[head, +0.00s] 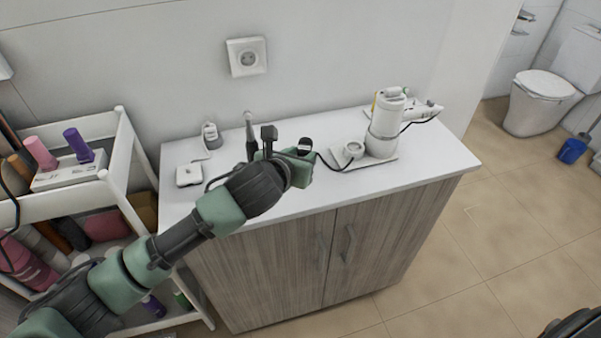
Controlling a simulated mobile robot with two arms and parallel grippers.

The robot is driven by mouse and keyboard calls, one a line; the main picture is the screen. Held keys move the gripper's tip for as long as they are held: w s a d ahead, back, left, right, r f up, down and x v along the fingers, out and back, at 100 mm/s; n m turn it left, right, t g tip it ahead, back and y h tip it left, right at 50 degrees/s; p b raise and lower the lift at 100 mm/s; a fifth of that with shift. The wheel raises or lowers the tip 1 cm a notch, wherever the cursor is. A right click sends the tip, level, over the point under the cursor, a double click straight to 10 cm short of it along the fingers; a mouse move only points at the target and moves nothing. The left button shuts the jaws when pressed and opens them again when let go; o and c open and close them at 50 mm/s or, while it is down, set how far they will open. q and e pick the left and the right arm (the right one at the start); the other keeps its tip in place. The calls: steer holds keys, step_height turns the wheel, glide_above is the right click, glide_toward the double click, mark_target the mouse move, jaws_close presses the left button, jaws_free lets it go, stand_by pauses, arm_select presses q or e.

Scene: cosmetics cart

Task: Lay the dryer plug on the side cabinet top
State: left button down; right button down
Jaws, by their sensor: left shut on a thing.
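The side cabinet (290,260) has a white top (250,194) and wood-grain doors. My left gripper (303,151) is over the middle of this top, shut on a small dark piece, the dryer plug (305,143). A dark cord (328,163) runs from it to the right across the top. The gripper partly hides the plug, and I cannot tell whether the plug touches the top. A white dryer-like appliance (425,110) lies at the top's right end, partly behind a white cylinder (386,125).
A wall socket (247,57) is above the cabinet. A toothbrush (249,123), a small white box (189,175) and a white holder (211,136) are at the top's left. A white cart (128,160) with bottles stands left. The top's front right is clear.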

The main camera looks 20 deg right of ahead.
arm_select(q)
steer(key=shift+f, duration=3.05)
steer(key=shift+f, duration=0.1)
steer(key=c, duration=0.9)
jaws_free()
steer(key=shift+c, duration=0.2)
steer(key=shift+s+r, duration=0.1)
steer(key=shift+r, duration=0.1)
steer(key=v, duration=1.1)
steer(key=shift+s+a, duration=0.25)
steer(key=shift+a, duration=0.1)
